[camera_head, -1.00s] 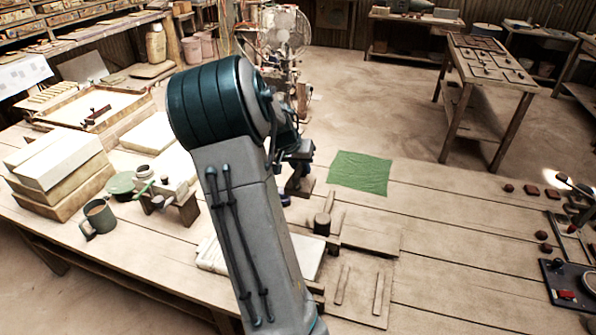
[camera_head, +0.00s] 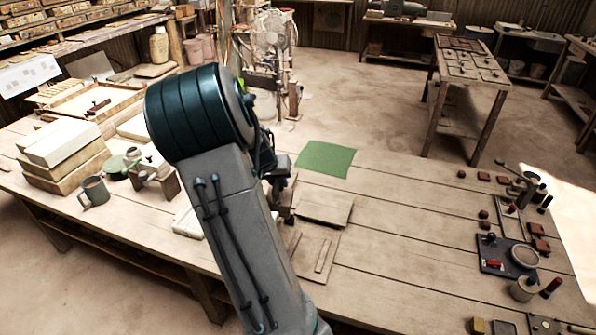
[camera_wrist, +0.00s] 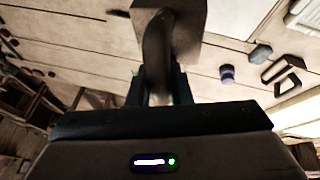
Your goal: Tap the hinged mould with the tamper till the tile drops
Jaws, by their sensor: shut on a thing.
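In the wrist view my gripper (camera_wrist: 157,82) is shut on the dark handle of the tamper (camera_wrist: 157,48), with a brown wooden block at its far end. In the head view my gripper (camera_head: 278,178) is small and partly hidden by my arm, near the left edge of the boards. What looks like the hinged mould (camera_head: 323,208) is a pale wooden board flat on the bench, with a second, battened board (camera_head: 308,258) in front of it. I cannot make out a tile.
A green cloth (camera_head: 326,159) lies behind the boards. A dark tray (camera_head: 507,258) and small pots crowd the right. The bench (camera_head: 405,235) between boards and tray is mostly clear.

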